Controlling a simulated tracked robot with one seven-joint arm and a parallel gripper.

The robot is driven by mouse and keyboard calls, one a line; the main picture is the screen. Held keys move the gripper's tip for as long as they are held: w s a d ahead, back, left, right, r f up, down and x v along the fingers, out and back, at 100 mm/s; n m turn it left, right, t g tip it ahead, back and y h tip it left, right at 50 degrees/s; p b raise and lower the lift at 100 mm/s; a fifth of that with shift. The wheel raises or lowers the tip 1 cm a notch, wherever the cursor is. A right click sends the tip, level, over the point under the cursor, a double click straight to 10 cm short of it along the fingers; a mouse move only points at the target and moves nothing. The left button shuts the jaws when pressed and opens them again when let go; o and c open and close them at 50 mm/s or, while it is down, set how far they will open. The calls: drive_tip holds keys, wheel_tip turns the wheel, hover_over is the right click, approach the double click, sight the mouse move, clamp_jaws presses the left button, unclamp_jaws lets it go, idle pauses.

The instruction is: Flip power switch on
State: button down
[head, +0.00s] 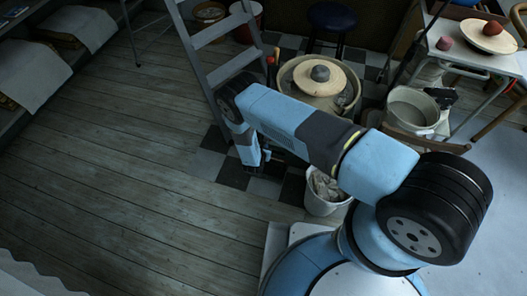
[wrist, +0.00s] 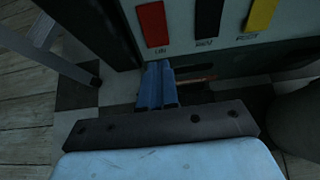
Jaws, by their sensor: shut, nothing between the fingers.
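In the wrist view, a pale panel (wrist: 225,45) stands just ahead of my gripper. It bears a red patch (wrist: 152,24), a black patch (wrist: 208,17) and a yellow patch (wrist: 261,14) in a row, with small blurred lettering beneath. I cannot tell which part is the power switch, or its state. My gripper (wrist: 157,66) has its blue fingers together and empty, below the red patch; I cannot tell whether they touch the panel. In the head view, my gripper (head: 266,157) is low, left of the white bucket, and partly hidden.
A pottery wheel (head: 351,98) with clay on it stands beyond my arm. A ladder (head: 197,62) stands left of it. A white bucket (head: 322,207) stands close beside my arm. Another bucket (head: 402,108) and a table (head: 444,52) are at right. The wooden floor (head: 110,170) at left is clear.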

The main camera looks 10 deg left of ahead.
drive_tip(key=shift+w+r+x, duration=0.15)
drive_tip(key=shift+r+x, duration=0.05)
drive_tip(key=shift+x, duration=0.85)
drive_tip(key=shift+w+r+x, duration=0.15)
drive_tip(key=shift+r+x, duration=0.05)
drive_tip(key=shift+x, duration=0.85)
drive_tip(key=shift+w+f, duration=0.1)
drive_tip(key=shift+w, duration=0.05)
drive_tip(key=shift+r, duration=0.8)
drive_tip(key=s+a+r, duration=0.1)
drive_tip(key=s+r, duration=0.1)
drive_tip(key=s, duration=0.4)
drive_tip(key=s+r, duration=0.2)
drive_tip(key=s, duration=0.5)
drive_tip(key=shift+a, duration=0.35)
drive_tip(key=shift+s+f, duration=0.1)
